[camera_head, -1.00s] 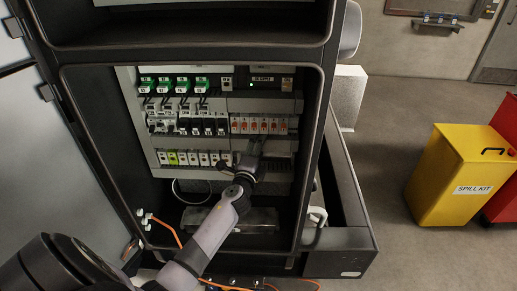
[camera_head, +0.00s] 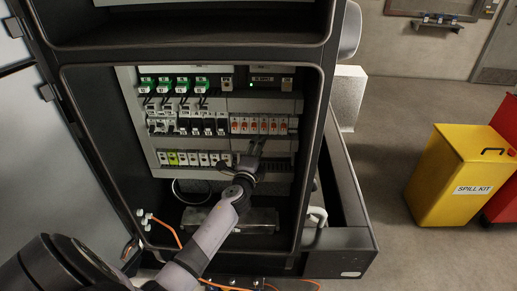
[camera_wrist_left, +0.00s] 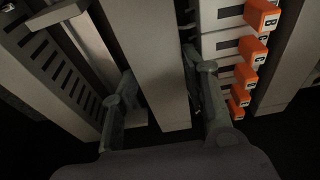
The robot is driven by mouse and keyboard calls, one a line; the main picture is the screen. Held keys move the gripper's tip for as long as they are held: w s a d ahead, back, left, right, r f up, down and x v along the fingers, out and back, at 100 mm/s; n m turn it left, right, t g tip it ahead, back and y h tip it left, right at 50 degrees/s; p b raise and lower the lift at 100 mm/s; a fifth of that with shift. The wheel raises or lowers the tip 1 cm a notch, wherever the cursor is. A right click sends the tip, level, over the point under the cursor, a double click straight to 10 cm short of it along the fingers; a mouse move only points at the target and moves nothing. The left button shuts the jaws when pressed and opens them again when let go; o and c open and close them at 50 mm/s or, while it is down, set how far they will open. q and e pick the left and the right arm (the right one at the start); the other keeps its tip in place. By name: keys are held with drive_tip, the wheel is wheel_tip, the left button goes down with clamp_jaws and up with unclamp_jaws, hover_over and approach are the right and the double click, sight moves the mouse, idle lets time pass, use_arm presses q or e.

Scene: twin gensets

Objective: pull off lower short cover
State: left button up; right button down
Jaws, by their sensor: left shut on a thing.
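The lower short cover (camera_wrist_left: 150,65) is a plain grey strip, running between my left gripper's fingers in the left wrist view. My left gripper (camera_wrist_left: 162,105) is shut on it, one finger on each side. In the head view my left gripper (camera_head: 251,149) is in the open cabinet, just below the row of red-lever breakers (camera_head: 260,125). The cover is mostly hidden by the gripper there. A slotted grey duct (camera_wrist_left: 55,65) shows left of the cover in the wrist view. My right gripper is in neither view.
Orange-lever breakers (camera_wrist_left: 244,75) stand close to the right finger in the wrist view. Terminal blocks (camera_head: 190,158) lie left of my gripper. The cabinet's dark frame (camera_head: 312,150) bounds the opening at right. A yellow spill kit bin (camera_head: 450,175) stands apart on the floor.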

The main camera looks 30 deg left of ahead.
use_arm(q)
drive_tip(key=shift+r, duration=0.15)
clamp_jaws()
drive_tip(key=shift+s, duration=0.1)
drive_tip(key=shift+s+d, duration=0.6)
drive_tip(key=shift+s, duration=0.3)
drive_tip(key=shift+s+d, duration=0.45)
drive_tip(key=shift+s, duration=0.25)
drive_tip(key=shift+s+d, duration=0.45)
drive_tip(key=shift+s, duration=0.3)
drive_tip(key=shift+s+d, duration=0.45)
drive_tip(key=shift+s, duration=0.25)
